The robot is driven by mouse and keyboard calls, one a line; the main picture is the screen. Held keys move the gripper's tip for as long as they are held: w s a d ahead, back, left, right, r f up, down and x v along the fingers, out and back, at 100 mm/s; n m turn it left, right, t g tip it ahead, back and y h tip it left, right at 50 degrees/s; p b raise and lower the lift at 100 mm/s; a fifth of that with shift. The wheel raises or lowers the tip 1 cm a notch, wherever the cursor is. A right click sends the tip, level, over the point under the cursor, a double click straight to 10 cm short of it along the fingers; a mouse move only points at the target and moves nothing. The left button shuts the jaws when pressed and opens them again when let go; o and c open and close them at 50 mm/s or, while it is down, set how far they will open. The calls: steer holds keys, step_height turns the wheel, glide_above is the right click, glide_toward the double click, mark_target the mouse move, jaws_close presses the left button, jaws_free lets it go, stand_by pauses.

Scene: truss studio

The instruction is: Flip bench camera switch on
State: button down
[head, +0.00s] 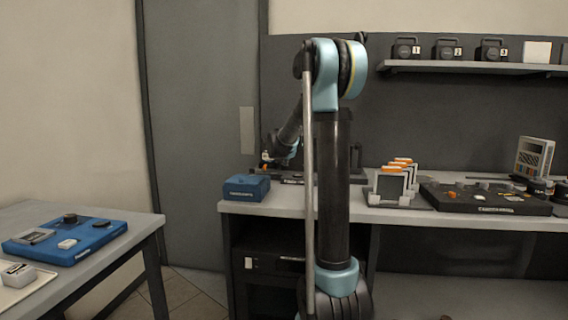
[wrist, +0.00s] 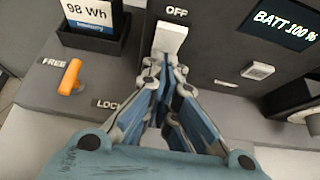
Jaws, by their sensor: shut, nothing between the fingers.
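A white switch (wrist: 171,40) stands on a dark panel in the wrist view, just below an OFF label (wrist: 177,11). My gripper (wrist: 165,82) is shut and empty, with its fingertips close in front of the lower end of the switch. I cannot tell whether they touch it. Part of the switch's lower end is hidden behind the fingertips. In the head view my arm reaches down to the bench's left end (head: 270,208), and the device there is largely hidden.
An orange lever (wrist: 70,76) sits between FREE and LOCK labels, left of my gripper, below a 98 Wh battery (wrist: 92,22). A small white button (wrist: 257,71) is to the right. A blue box (head: 246,188) stands at the bench's left end; framed racks (head: 388,186) stand farther right.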

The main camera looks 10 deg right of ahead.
steer(key=shift+w+t, duration=0.2)
steer(key=shift+t, duration=0.1)
steer(key=shift+d, duration=0.1)
